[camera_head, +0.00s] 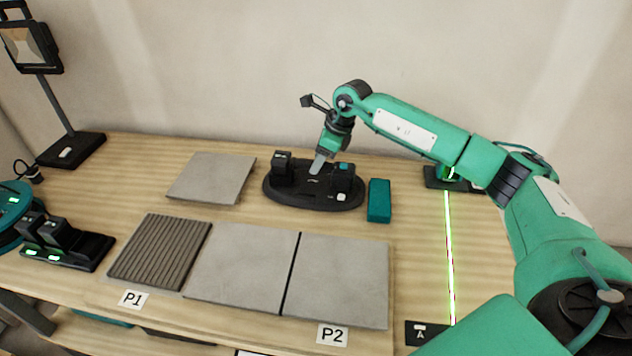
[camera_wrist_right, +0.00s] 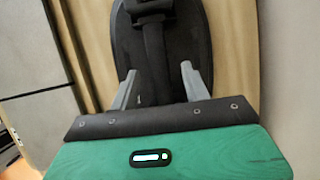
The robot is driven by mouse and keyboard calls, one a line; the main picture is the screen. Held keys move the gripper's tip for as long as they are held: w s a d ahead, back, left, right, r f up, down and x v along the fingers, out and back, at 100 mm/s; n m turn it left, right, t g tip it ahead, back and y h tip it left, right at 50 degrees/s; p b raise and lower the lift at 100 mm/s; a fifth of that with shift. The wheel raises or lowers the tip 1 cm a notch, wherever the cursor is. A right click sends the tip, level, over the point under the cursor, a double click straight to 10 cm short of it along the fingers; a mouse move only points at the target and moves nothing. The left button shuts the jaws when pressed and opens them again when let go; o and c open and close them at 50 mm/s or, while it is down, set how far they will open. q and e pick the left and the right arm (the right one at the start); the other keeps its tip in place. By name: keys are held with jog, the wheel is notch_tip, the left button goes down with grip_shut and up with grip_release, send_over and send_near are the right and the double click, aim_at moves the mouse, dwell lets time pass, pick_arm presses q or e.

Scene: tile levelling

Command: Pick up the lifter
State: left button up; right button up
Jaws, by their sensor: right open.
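The lifter (camera_head: 296,195) is a black oval base with raised black blocks at its two ends. It lies flat on the wooden table behind the grey tiles. My right gripper (camera_head: 319,165) points down over its middle, between the blocks. In the right wrist view, the open fingers of my right gripper (camera_wrist_right: 159,88) stand on either side of a dark bar on the lifter (camera_wrist_right: 153,45). Whether the fingers touch it I cannot tell. The part of the lifter nearest the wrist is hidden by the gripper body. My left gripper is not in view.
Two grey tiles (camera_head: 240,265) and a ribbed tile (camera_head: 160,250) lie in front, with another tile (camera_head: 211,178) behind left. A teal block (camera_head: 379,200) stands close right of the lifter. A green laser line (camera_head: 449,250) crosses the right side.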

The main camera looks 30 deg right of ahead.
aim_at(313, 176)
jog(key=x, duration=0.4)
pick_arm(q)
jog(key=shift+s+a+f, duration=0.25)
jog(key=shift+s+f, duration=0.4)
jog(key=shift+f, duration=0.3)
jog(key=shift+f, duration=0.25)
pick_arm(e)
jog(key=shift+f, duration=0.2)
grip_shut()
jog(key=shift+r, duration=0.1)
